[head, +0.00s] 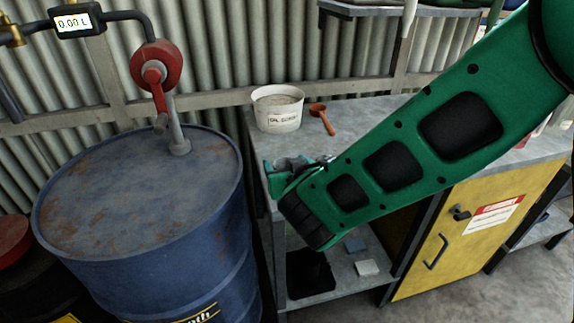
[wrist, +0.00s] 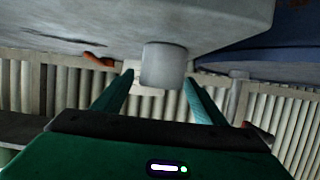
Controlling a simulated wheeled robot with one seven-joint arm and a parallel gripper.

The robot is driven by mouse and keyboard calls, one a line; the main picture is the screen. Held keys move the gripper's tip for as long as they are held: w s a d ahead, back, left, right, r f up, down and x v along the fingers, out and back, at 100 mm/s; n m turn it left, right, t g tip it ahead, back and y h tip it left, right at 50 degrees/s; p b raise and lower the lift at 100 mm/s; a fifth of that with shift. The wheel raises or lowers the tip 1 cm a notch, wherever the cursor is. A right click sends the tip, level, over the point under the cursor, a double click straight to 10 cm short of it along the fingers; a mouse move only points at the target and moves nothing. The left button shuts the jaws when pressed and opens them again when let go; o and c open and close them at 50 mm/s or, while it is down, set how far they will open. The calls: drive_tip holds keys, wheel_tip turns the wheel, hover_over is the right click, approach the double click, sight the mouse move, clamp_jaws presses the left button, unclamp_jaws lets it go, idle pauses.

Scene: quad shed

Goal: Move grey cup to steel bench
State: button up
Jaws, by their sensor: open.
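The grey cup (wrist: 163,66) appears in the wrist view, which is upside down. It stands on the grey steel bench top (wrist: 215,22), near the bench end by the drum. My gripper (wrist: 158,79) is open, with one teal finger toward each side of the cup. I cannot tell whether either finger touches it. In the head view my gripper (head: 292,166) is low over the left end of the steel bench (head: 365,118). The cup is mostly hidden there by my gripper and arm.
A white labelled tub (head: 278,110) and an orange scoop (head: 322,118) stand behind my gripper on the bench. A blue drum (head: 150,195) with a red pump (head: 155,68) is close on the left. A yellow cabinet door (head: 465,225) is under the bench.

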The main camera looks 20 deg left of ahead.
drive_tip(key=v, duration=1.1)
drive_tip(key=shift+s+d, duration=0.25)
drive_tip(key=shift+s, duration=0.05)
drive_tip(key=shift+r, duration=0.1)
drive_tip(key=w+d+m+h, duration=0.2)
drive_tip(key=w+d+h, duration=0.15)
drive_tip(key=d, duration=0.45)
drive_tip(key=w+d+m+h, duration=0.2)
drive_tip(key=w+d, duration=0.3)
drive_tip(key=d, duration=0.3)
drive_tip(key=d+f+m+g+h, duration=0.2)
drive_tip(key=d+m+g+h, duration=0.15)
drive_tip(key=d, duration=1.35)
drive_tip(key=s+d+f+m+g, duration=0.1)
drive_tip(key=s+d+m+g, duration=0.45)
drive_tip(key=s+d, duration=1.25)
drive_tip(key=s+d+g+y, duration=0.2)
drive_tip(key=s+g, duration=0.1)
drive_tip(key=s, duration=0.5)
drive_tip(key=shift+s+d+r, duration=0.25)
drive_tip(key=shift+d+r, duration=0.1)
drive_tip(key=shift+r, duration=0.05)
